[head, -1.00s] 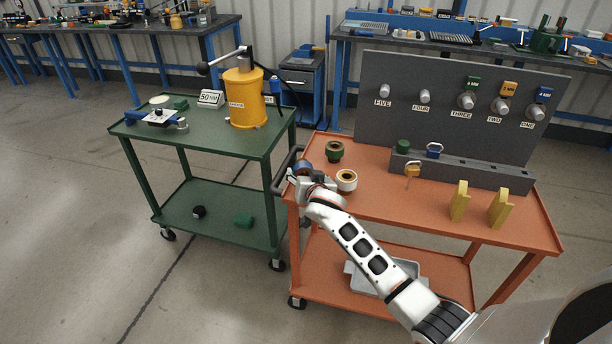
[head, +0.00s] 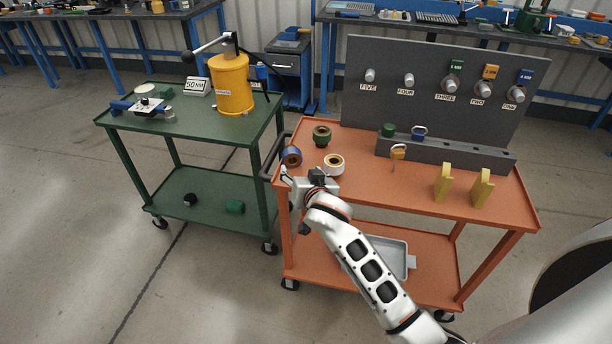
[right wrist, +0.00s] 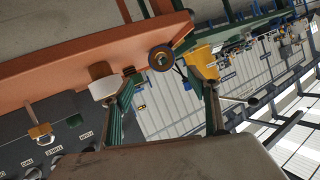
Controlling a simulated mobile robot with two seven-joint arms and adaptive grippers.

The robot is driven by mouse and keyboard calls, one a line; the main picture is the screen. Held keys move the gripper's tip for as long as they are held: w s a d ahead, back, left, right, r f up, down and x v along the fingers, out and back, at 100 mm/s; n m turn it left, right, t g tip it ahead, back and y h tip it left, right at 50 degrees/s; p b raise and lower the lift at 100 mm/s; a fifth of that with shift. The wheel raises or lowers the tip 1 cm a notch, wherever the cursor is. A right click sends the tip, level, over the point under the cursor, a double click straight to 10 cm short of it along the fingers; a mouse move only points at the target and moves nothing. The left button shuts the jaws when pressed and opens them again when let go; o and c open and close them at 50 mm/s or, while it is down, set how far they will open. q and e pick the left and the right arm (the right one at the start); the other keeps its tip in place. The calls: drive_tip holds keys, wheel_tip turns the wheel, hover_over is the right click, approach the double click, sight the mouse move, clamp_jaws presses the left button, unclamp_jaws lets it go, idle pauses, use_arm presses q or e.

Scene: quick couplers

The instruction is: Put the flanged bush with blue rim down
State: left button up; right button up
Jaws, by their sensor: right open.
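The flanged bush with the blue rim (head: 291,156) rests on the orange cart's top near its left end, its brown face and bore showing. In the right wrist view a round brown-faced bush (right wrist: 162,58), apparently the same one, sits beyond the fingertips. My right gripper (head: 290,187) is just in front of it at the cart's front left corner. In the right wrist view its fingers (right wrist: 163,80) are spread with nothing between them. My left gripper is not in view.
A green-rimmed bush (head: 322,136) and a white-rimmed bush (head: 334,165) stand close by on the orange cart (head: 365,190). A grey block with padlocks (head: 445,153) and yellow uprights (head: 443,184) are further right. The green cart (head: 225,130) with a yellow cylinder (head: 232,85) stands to the left.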

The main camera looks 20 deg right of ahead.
drive_tip(key=s+f+n+g+y, duration=0.1)
drive_tip(key=s+f+n, duration=0.1)
drive_tip(key=s+f, duration=0.4)
drive_tip(key=s+a+f+n+y, duration=0.1)
drive_tip(key=s+f, duration=0.6)
drive_tip(key=s, duration=0.7)
drive_tip(key=s+a+f+n+g+y, duration=0.1)
drive_tip(key=s+f+n, duration=0.4)
drive_tip(key=s, duration=0.6)
wheel_tip(320, 180, down, 2)
drive_tip(key=shift+f+g+y, duration=0.25)
drive_tip(key=shift+g+y, duration=0.05)
drive_tip(key=shift+y, duration=0.4)
